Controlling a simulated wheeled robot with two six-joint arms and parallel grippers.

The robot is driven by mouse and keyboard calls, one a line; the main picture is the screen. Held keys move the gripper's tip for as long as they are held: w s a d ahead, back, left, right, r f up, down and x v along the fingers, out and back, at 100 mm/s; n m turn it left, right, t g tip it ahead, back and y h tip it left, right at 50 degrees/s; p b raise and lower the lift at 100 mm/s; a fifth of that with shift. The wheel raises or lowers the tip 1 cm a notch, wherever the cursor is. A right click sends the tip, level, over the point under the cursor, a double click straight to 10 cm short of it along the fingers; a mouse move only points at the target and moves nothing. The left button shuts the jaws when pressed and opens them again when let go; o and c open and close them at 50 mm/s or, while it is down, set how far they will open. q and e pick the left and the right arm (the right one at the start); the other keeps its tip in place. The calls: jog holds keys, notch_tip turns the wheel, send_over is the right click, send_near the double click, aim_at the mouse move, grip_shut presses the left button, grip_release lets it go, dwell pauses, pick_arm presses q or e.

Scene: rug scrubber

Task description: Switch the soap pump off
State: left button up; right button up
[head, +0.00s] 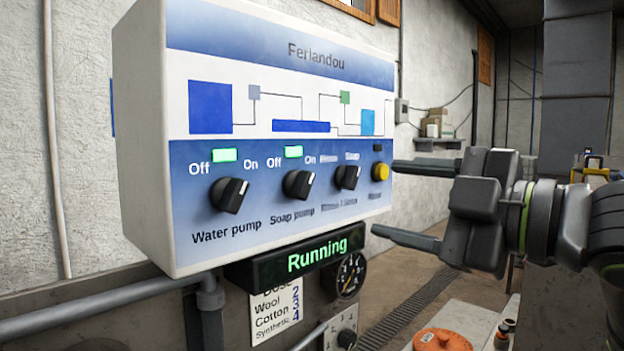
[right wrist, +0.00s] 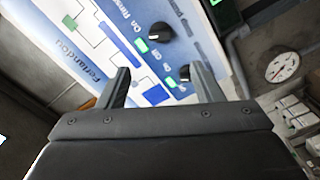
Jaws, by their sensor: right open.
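The soap pump knob (head: 298,184) is a black rotary knob on the blue lower part of a white control box. Its grip is turned toward the "On" label, and the green lamp (head: 294,152) above it is lit. In the right wrist view the knob (right wrist: 160,32) shows beyond the fingers. My right gripper (head: 385,199) is open and empty at the right side of the panel, apart from the knob, with its fingers pointing left. My left gripper is not in view.
The water pump knob (head: 229,194) sits left of it with a lit green lamp. Another black knob (head: 347,177) and a yellow button (head: 380,171) are between it and my gripper. A display (head: 305,256) below reads "Running". A gauge (head: 350,275) hangs underneath.

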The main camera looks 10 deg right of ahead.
jog(key=p, duration=0.2)
send_near(308, 186)
jog(key=shift+p+x, duration=0.9)
jog(key=shift+x, duration=3.75)
jog(key=c, duration=1)
